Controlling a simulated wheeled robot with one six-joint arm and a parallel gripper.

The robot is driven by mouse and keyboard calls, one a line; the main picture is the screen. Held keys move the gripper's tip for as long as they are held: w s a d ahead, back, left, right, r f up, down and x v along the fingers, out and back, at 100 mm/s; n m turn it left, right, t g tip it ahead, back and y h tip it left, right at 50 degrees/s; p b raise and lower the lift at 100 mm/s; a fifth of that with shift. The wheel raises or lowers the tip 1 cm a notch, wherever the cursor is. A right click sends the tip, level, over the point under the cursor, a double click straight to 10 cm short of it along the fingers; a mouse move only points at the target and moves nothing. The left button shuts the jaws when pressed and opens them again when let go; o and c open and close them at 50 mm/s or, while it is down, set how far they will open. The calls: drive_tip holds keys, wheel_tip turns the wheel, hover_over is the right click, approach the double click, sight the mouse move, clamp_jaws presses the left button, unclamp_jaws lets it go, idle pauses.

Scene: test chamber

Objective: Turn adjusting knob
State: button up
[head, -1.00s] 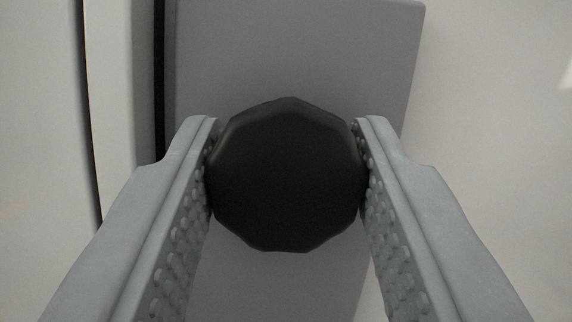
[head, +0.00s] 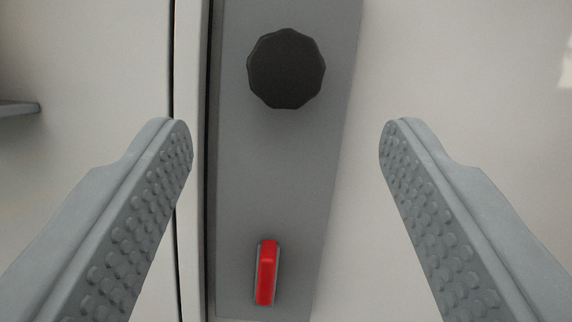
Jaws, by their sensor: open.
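The black faceted adjusting knob (head: 286,69) sits on the upper part of a grey panel (head: 265,170). My gripper (head: 286,140) is open and empty, its two grey studded fingers spread wide to the left and right. The fingertips show lower in the picture than the knob and do not touch it.
A red lever or switch (head: 266,272) is on the lower part of the grey panel, seen between the fingers. Pale walls flank the panel, with a dark vertical gap (head: 173,60) on the left. A grey ledge (head: 18,108) juts in at the far left.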

drive_tip(key=v, duration=0.8)
drive_tip(key=shift+s, duration=0.35)
drive_tip(key=shift+w+f, duration=0.1)
drive_tip(key=shift+f, duration=0.05)
